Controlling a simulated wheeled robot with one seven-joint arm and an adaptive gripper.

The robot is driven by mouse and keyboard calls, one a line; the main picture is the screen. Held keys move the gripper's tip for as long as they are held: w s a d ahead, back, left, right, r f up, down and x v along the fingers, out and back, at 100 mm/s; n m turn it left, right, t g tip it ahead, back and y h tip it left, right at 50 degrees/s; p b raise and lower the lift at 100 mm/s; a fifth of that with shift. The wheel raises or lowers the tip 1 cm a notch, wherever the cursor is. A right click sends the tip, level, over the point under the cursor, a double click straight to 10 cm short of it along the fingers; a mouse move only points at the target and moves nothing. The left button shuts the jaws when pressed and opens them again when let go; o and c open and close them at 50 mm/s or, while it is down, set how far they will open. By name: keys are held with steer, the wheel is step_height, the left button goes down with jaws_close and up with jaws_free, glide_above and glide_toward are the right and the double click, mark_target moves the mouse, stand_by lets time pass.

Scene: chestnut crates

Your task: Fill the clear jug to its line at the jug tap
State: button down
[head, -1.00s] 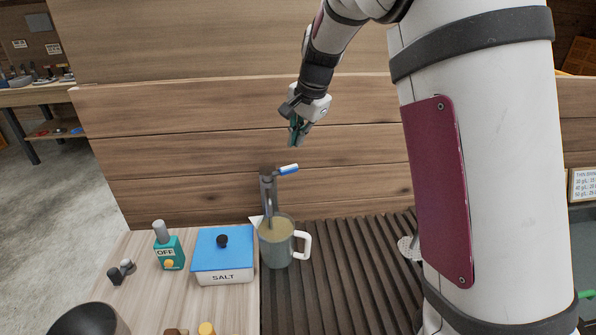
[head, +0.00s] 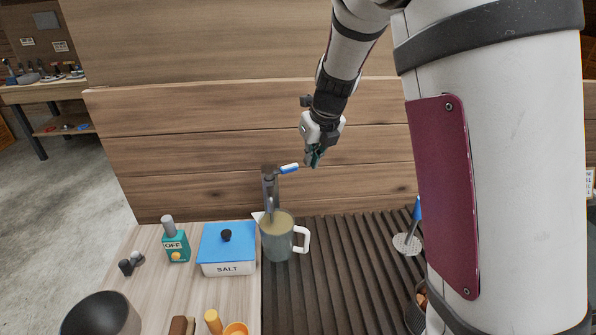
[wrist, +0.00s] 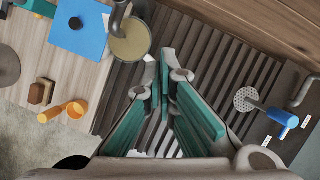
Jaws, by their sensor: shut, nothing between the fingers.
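The clear jug (head: 277,240) stands upright on the dark ribbed drainer, its white handle to the right. Its inside looks yellowish-grey; I cannot make out the line or the level. In the wrist view the jug (wrist: 130,42) shows from above at the upper left, under the spout. The jug tap (head: 269,190) rises behind it, its spout over the jug, with a blue-tipped lever (head: 288,169) pointing right. My gripper (head: 313,161) is shut and empty, above and behind the jug, close to the right of the lever tip. In the wrist view its green fingers (wrist: 164,75) meet over the drainer.
A blue-lidded salt box (head: 228,252) and a teal OFF bottle (head: 175,243) stand left of the jug. An orange scoop (head: 235,329) and a dark bowl (head: 101,316) are nearer. The plank wall (head: 190,170) is close behind.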

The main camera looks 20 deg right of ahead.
mark_target(281, 171)
steer(key=w+a+f, duration=0.1)
steer(key=w+f, duration=0.6)
steer(key=f, duration=0.2)
steer(key=shift+w+a+f, duration=0.15)
steer(key=shift+w, duration=0.15)
steer(key=shift+w+n+b, duration=0.5)
steer(key=shift+w+b, duration=0.25)
